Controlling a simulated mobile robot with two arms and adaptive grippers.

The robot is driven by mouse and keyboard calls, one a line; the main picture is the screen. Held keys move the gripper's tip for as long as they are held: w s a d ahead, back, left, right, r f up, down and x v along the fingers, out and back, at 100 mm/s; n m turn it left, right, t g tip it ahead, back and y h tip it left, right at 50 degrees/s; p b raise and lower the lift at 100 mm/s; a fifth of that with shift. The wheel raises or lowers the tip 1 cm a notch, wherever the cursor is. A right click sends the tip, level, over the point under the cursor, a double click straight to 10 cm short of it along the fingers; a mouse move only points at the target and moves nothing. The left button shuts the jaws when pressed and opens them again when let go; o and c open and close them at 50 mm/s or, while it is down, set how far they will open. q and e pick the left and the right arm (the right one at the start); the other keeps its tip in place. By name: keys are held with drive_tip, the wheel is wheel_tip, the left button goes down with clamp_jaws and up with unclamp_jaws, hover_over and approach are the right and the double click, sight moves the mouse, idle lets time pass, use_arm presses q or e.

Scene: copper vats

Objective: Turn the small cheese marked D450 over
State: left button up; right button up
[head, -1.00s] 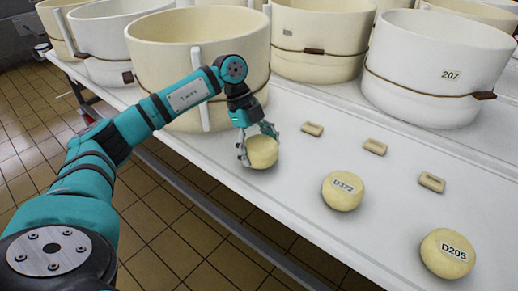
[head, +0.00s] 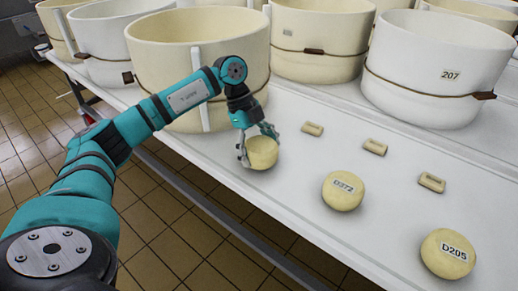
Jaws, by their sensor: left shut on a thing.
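Three small round pale-yellow cheeses are near the front edge of the white table. The left one (head: 262,154) is between the fingers of my left gripper (head: 259,147), which is shut on it at table level; no label shows on its visible face. The middle cheese (head: 342,194) carries a label that looks like D272 or D372. The right cheese (head: 449,254) is marked D205. No label reading D450 is visible. My right gripper is not in view.
Several large cream and white vats stand behind, including a cream one (head: 200,70) close behind my left arm and a white one marked 207 (head: 436,80). Small tan blocks (head: 374,147) lie between vats and cheeses. The white table (head: 300,175) has free room between the cheeses.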

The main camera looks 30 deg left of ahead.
use_arm(q)
drive_tip(key=shift+f, duration=0.5)
idle(0.4)
drive_tip(key=o, duration=1.4)
drive_tip(key=v, duration=1.2)
